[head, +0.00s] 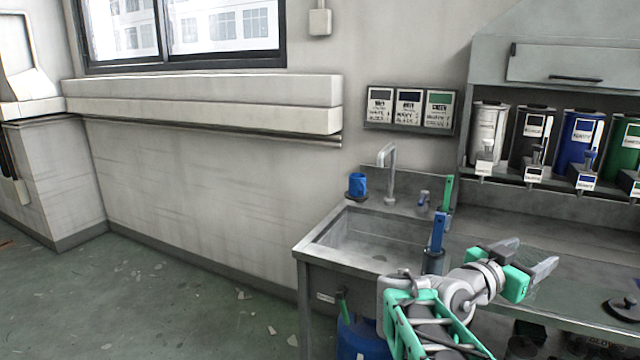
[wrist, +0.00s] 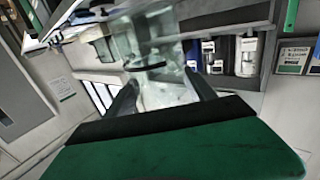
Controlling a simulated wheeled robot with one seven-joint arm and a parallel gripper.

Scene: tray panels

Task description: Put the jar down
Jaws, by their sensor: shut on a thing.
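My gripper (head: 528,257) has green finger mounts and grey fingers, and it is held out over the right part of the steel counter. In the wrist view its two dark fingers (wrist: 166,88) close on a clear see-through jar (wrist: 150,45). A dark band crosses the jar. In the head view the jar is hardly visible against the counter, so I cannot tell its exact outline or whether its base touches the surface. The steel counter (head: 500,218) lies below and behind the gripper.
A sink (head: 375,238) is left of my arm, with a tap (head: 388,165) and blue cup (head: 357,184) behind it. Coloured dispensers (head: 580,140) line the back right. A dark round disc (head: 624,308) lies at the right. Counter behind the gripper looks clear.

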